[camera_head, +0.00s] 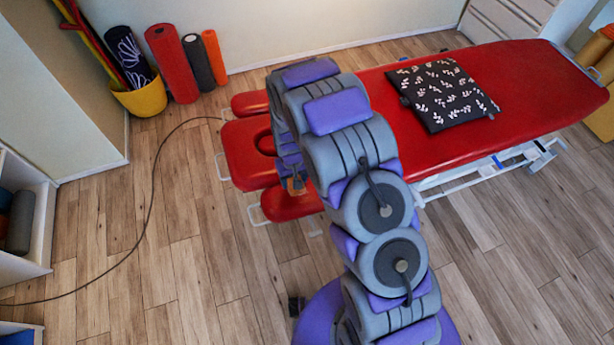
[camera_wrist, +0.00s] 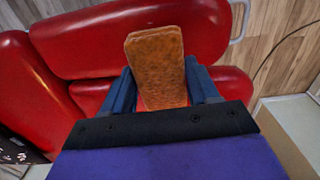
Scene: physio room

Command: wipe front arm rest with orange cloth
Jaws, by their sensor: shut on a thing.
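The front arm rest (camera_head: 290,205) is the red pad at the near left end of the red treatment table. In the wrist view the long red pad at the top (camera_wrist: 100,38) looks like this arm rest. My gripper (camera_wrist: 158,92) is shut on the orange cloth (camera_wrist: 155,60), which looks like a stiff, brownish-orange block between the blue fingers. I cannot tell whether the cloth touches the pad.
The red face cushion (camera_head: 245,152) and rear arm rest (camera_head: 250,103) lie beside it. A black patterned pillow (camera_head: 440,95) is on the table (camera_head: 530,75). A metal loop (camera_wrist: 240,20) sticks out by the pad. A cable (camera_head: 152,190) crosses otherwise clear floor at left.

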